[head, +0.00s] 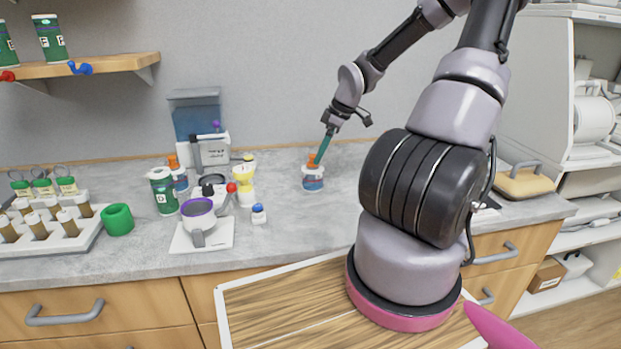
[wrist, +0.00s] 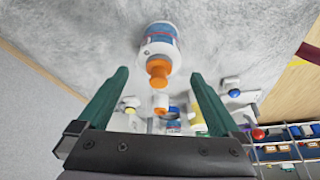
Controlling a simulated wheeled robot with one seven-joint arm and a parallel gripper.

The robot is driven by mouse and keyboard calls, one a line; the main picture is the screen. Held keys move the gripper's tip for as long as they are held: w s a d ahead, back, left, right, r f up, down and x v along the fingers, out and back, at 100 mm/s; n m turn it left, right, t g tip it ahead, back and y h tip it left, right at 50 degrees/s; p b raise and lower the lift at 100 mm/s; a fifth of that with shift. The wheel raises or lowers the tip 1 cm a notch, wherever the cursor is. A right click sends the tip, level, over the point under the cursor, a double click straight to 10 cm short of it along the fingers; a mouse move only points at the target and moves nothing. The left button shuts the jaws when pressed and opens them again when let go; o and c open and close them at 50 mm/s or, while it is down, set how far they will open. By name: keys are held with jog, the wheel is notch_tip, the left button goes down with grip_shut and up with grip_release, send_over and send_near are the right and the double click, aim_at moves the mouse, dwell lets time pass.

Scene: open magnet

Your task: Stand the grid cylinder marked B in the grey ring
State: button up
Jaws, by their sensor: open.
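I cannot make out a letter B on anything in view. White-capped green cylinders with letters stand on the shelf, one marked F (head: 50,38) and another cut off at the left edge (head: 6,48). A similar green cylinder (head: 163,190) stands on the counter; its letter is too small to read. I cannot make out a grey ring for certain. My gripper (head: 318,154) is open, its green fingers pointing down at an orange-capped white and blue bottle (head: 313,181). In the wrist view the bottle (wrist: 160,45) has its orange cap between and beyond the spread fingertips (wrist: 158,80).
A purple-rimmed pot (head: 198,213) sits on a white plate. Nearby are a yellow funnel-topped item (head: 244,182) and a small blue-capped bottle (head: 258,214). A vial rack (head: 85,240) and green ring (head: 118,220) are at left. The counter around the orange-capped bottle is clear.

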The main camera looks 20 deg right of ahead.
aim_at(313, 170)
jog(key=x, duration=0.8)
jog(key=shift+d, duration=0.1)
jog(key=shift+s, duration=0.1)
jog(key=c, duration=1.5)
jog(key=shift+r, duration=0.1)
grip_shut()
